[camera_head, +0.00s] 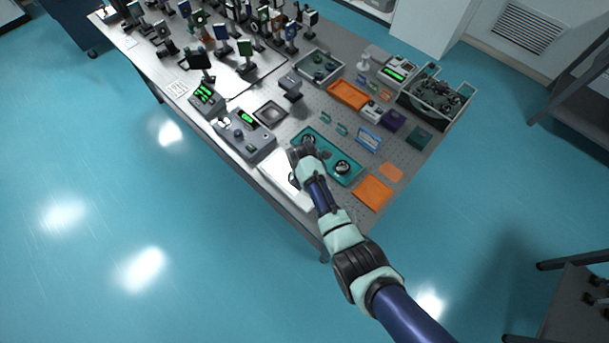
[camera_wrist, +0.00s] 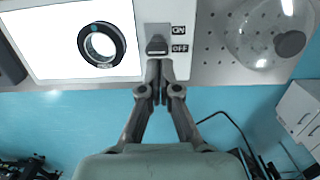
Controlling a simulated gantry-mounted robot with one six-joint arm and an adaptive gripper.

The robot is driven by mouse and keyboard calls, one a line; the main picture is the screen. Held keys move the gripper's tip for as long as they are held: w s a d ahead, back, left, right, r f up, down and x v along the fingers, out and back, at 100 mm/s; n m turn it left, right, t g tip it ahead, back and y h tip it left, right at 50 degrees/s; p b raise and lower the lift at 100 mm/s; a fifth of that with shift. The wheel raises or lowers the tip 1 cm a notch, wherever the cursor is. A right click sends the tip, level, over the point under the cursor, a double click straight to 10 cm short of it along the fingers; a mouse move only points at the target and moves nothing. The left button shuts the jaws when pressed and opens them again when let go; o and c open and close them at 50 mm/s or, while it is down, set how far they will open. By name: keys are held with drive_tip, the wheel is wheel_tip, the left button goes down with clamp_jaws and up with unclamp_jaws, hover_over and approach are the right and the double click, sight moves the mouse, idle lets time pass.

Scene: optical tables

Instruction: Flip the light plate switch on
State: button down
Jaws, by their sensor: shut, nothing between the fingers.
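The light plate (camera_wrist: 60,40) shows in the wrist view as a bright white panel in a pale frame; I cannot tell if it is lit. Its dark switch (camera_wrist: 157,45) is on the grey strip at the panel's right, by ON and OFF labels; the knob's wide end is level with OFF. My gripper (camera_wrist: 160,92) is shut and empty, its fingertips just below the switch in the picture; contact is unclear. In the head view the white light plate (camera_head: 284,177) lies at the table's near edge, and my gripper (camera_head: 297,158) partly covers it.
A black-rimmed lens (camera_wrist: 101,45) lies on the plate. A clear round glass item (camera_wrist: 262,35) is right of the switch. In the head view a teal tray (camera_head: 352,178) lies close to the gripper, and a grey control box (camera_head: 252,143) is to its left.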

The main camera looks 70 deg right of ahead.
drive_tip(key=shift+s+d+y, duration=0.1)
drive_tip(key=shift+d+y, duration=0.25)
drive_tip(key=shift+y, duration=0.15)
drive_tip(key=shift+a, duration=0.25)
drive_tip(key=shift+d+r+p, duration=0.1)
drive_tip(key=shift+r+p, duration=0.7)
drive_tip(key=shift+r, duration=0.05)
wheel_tip(320, 180, up, 12)
drive_tip(key=p, duration=0.3)
drive_tip(key=shift+a+f+p, duration=0.25)
drive_tip(key=shift+a+p, duration=0.05)
drive_tip(key=shift+a, duration=0.05)
